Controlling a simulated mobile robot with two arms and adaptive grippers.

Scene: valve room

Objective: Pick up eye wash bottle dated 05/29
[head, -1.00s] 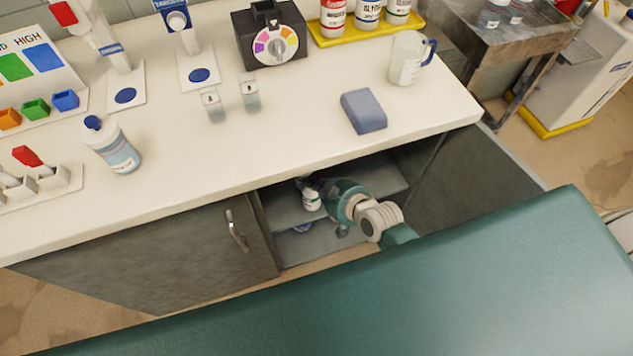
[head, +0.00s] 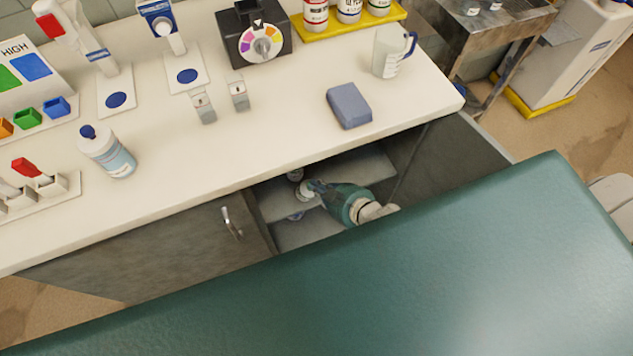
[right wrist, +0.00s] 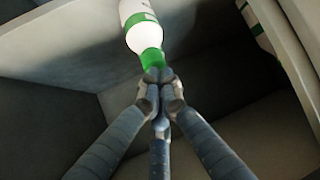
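In the right wrist view, a white bottle with a green band and a green cap (right wrist: 142,30) is at the top centre. The fingers of my right gripper (right wrist: 158,78) come together at its green cap and appear shut on it. In the head view, my right gripper (head: 313,188) reaches into the open cabinet, at a small white bottle (head: 303,191) on the shelf. No date can be read on the bottle. My left gripper is not in view.
A second bottle with a green band (right wrist: 262,22) shows at the upper right of the wrist view. The cabinet shelf (head: 360,172) lies under the white counter (head: 250,140). The open cabinet door (head: 450,155) stands at the right. A blue-capped bottle (head: 108,152) stands on the counter.

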